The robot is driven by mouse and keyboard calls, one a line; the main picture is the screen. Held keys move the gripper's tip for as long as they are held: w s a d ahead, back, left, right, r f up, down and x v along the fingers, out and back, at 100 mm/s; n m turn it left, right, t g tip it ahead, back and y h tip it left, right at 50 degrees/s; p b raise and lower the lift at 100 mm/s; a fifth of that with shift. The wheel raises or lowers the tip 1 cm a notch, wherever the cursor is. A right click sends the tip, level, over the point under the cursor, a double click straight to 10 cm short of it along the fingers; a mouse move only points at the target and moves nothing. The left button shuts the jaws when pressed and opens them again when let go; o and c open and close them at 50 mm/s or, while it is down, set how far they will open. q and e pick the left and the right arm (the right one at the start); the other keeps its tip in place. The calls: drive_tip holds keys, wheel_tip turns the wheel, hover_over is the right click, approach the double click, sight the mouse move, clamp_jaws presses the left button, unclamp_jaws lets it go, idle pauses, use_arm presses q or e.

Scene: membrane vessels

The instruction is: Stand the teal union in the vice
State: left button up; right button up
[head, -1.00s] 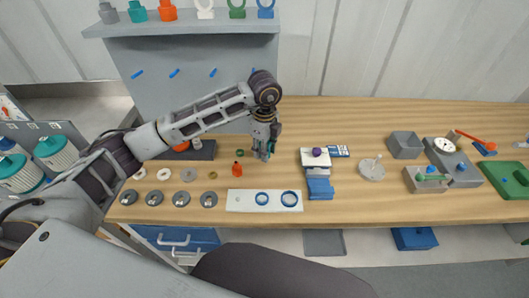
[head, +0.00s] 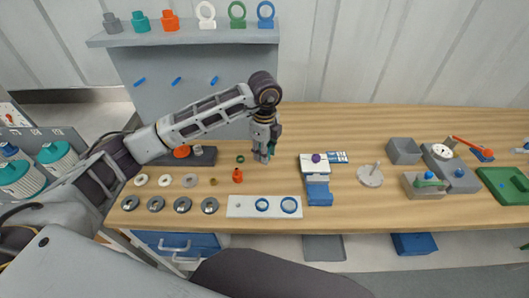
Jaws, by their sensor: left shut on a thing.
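My left gripper (head: 262,156) points down over the middle of the bench, left of the vice, with its fingers low near the bench top. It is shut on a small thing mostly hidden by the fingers. A sliver of teal showed there, so it looks like the teal union. I cannot tell whether it touches the bench. The blue vice (head: 319,195) with a pale top and a purple knob stands to the right, with nothing teal in it. A teal fitting (head: 141,23) stands on the shelf. My right gripper is not in view.
A small orange fitting (head: 237,175) stands just left of the gripper. A pale plate (head: 236,208) with blue rings lies in front. Several discs and rings lie at left. A grey round stand (head: 370,177) and grey blocks (head: 404,152) are right of the vice.

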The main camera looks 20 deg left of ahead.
use_arm(q)
drive_tip(key=shift+r+p, duration=0.65)
drive_tip(key=shift+r, duration=0.65)
drive_tip(key=shift+f, duration=0.1)
